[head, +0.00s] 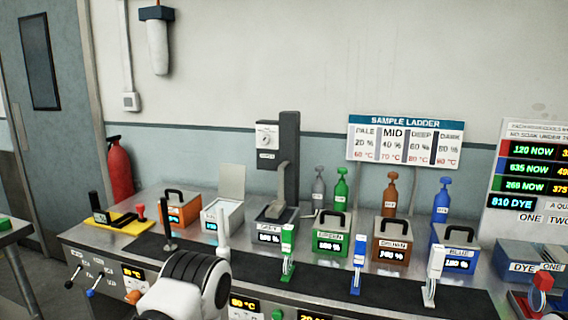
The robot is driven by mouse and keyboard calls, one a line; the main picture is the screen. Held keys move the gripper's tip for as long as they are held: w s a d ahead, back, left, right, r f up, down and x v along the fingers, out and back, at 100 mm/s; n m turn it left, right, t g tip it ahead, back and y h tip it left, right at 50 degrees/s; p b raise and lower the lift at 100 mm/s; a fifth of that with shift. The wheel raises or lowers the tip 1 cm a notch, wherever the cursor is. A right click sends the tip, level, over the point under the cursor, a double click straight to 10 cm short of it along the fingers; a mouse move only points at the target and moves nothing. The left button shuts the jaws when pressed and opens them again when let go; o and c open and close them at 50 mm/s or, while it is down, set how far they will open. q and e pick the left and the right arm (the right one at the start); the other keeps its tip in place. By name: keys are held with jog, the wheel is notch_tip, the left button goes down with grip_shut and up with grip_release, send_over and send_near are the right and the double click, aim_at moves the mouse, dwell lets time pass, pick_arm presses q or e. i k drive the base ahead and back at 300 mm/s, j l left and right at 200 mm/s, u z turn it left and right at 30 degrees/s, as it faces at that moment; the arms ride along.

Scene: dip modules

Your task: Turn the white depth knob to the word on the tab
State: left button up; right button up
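A white and black link of one of my arms shows at the bottom, left of centre, well below and in front of the knob. Neither gripper can be made out, and nothing touches the knob.
Coloured boxes with handles, such as the green one (332,238), stand along the steel counter. Upright green (288,252), blue (358,265) and white (433,275) clips stand on the dark strip (320,285). Bottles stand behind. A sample ladder sign (405,141) hangs at right.

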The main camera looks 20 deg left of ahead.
aim_at(264, 140)
jog(key=i+l, duration=0.75)
jog(key=l, duration=0.1)
